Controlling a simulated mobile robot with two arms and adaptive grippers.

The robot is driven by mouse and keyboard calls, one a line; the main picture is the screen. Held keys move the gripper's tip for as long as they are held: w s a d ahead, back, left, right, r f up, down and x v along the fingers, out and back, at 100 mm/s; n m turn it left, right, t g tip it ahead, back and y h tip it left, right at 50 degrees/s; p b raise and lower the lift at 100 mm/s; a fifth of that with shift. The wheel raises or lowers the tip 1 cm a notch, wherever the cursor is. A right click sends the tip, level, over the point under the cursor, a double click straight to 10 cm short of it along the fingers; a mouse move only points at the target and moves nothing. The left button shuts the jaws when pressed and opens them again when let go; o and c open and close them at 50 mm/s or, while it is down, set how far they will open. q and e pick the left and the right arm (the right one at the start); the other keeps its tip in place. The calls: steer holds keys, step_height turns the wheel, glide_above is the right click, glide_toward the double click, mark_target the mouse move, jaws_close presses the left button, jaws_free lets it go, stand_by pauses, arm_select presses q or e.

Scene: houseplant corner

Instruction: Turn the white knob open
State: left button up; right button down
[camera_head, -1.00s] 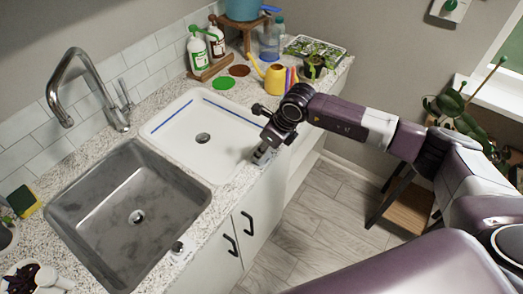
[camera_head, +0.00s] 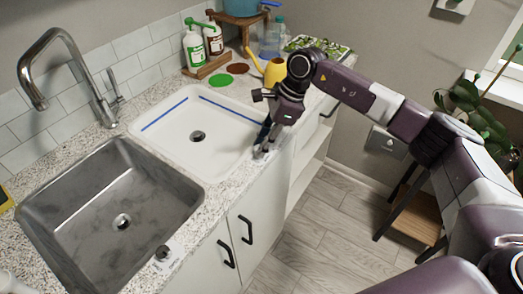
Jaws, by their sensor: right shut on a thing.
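My right gripper (camera_head: 266,142) points down at the front right edge of the white basin (camera_head: 213,165). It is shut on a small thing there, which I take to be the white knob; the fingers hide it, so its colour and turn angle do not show. A similar small dark-topped knob (camera_head: 163,253) sits on a pale plate at the counter's front edge by the steel sink (camera_head: 60,228). It stands free, well away from the gripper. My left gripper is not in view.
A chrome faucet (camera_head: 98,105) rises behind the sinks. Soap bottles (camera_head: 195,50), a yellow watering can (camera_head: 274,70) and a seedling tray (camera_head: 318,46) stand at the back. The wall has a grey plate (camera_head: 386,143). The floor (camera_head: 320,225) before the cabinets is clear.

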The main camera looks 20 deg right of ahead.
steer(key=shift+n+b, duration=0.35)
steer(key=shift+n, duration=0.05)
steer(key=c, duration=1.7)
jaws_free()
steer(key=v, duration=1.2)
steer(key=shift+w+r, duration=0.1)
steer(key=shift+w, duration=0.05)
